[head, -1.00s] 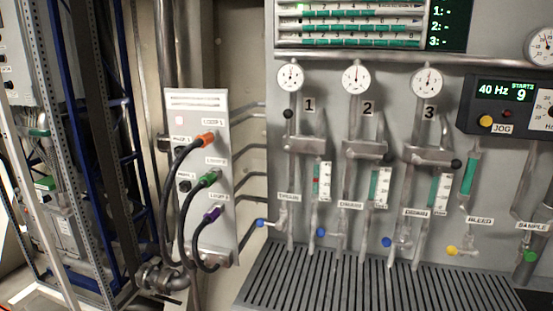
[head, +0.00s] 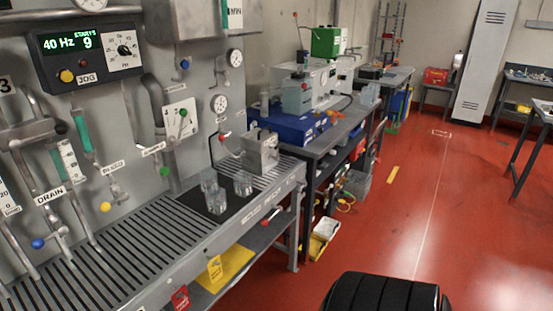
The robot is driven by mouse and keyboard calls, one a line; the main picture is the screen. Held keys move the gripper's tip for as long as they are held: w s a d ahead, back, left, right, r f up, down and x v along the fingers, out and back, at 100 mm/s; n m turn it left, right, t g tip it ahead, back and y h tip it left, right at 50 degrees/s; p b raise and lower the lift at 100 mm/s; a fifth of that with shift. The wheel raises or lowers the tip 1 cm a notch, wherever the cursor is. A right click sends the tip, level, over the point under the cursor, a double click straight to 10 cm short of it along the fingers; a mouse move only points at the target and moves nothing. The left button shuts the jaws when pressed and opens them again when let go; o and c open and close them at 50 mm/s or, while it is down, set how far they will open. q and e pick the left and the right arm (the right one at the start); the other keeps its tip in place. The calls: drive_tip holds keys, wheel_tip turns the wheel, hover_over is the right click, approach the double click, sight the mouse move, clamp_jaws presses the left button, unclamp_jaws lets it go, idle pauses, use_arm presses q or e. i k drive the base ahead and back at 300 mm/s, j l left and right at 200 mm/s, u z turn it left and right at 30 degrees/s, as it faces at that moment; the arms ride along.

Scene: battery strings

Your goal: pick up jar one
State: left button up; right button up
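Three clear jars stand close together on a black mat (head: 193,198) on the slatted bench. One jar (head: 208,179) is at the back left, one jar (head: 217,202) is in front of it, and one jar (head: 243,184) is at the right. I cannot read any label on them, so I cannot tell which is jar one. Neither of my grippers is in view.
The slatted bench (head: 120,258) runs along the grey panel (head: 110,125). A metal box (head: 262,152) stands just behind the jars. A workbench with a blue case (head: 295,125) is farther back. Red floor (head: 450,220) lies open at the right.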

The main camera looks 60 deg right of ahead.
sight(243, 184)
drive_tip(key=z, duration=1.7)
